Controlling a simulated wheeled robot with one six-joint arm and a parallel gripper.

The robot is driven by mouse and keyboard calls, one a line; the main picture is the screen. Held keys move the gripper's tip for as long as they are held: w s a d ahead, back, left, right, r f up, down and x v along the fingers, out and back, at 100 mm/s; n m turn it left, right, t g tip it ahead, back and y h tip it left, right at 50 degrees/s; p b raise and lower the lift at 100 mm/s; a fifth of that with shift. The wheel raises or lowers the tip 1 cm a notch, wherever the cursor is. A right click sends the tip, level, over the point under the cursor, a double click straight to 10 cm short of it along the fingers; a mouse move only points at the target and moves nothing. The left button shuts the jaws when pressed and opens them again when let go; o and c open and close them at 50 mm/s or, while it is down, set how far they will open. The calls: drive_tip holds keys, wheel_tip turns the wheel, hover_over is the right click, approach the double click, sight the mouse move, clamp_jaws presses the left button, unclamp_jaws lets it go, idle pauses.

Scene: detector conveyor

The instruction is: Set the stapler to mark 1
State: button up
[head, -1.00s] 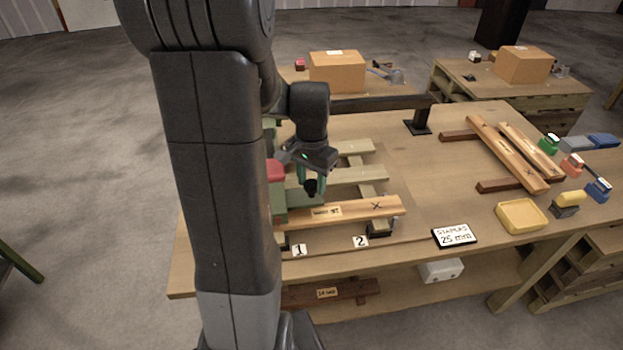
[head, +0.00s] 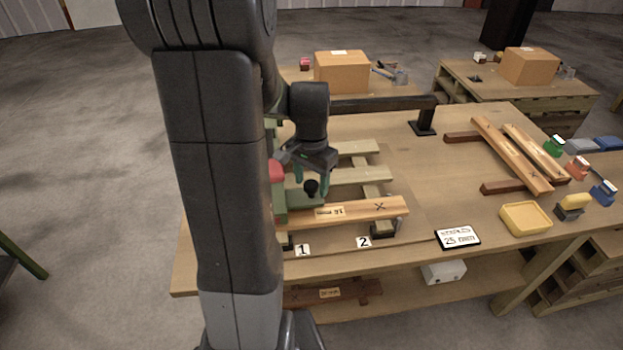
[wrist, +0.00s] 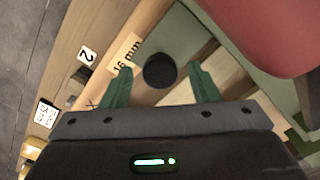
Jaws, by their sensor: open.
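The stapler, a green body (head: 301,198) with a red part (head: 277,172), stands over a light plank (head: 375,209). My arm hides its left side in the head view. A black knob (head: 311,187) tops its green arm. The mark 1 label (head: 303,250) is on the table's front part, with mark 2 (head: 363,242) to its right. My gripper (head: 311,176) is open at the knob. In the wrist view the knob (wrist: 160,70) shows between the spread green fingers (wrist: 160,84), apart from both. The red part (wrist: 270,30) is at upper right.
The plank bears a "16 mm" label (wrist: 127,54) and an X. A card reading "25 mm" (head: 458,237) and a yellow tray (head: 525,218) lie to the right. Loose planks (head: 510,150) and several small coloured items lie farther right. A dark rail (head: 385,103) crosses behind.

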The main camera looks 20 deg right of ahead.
drive_tip(key=shift+r, duration=0.1)
wheel_tip(320, 180, up, 14)
drive_tip(key=shift+f, duration=0.2)
idle(0.5)
wheel_tip(320, 180, down, 14)
drive_tip(key=shift+r, duration=0.15)
drive_tip(key=shift+s+d, duration=0.15)
drive_tip(key=shift+d, duration=0.25)
idle(0.3)
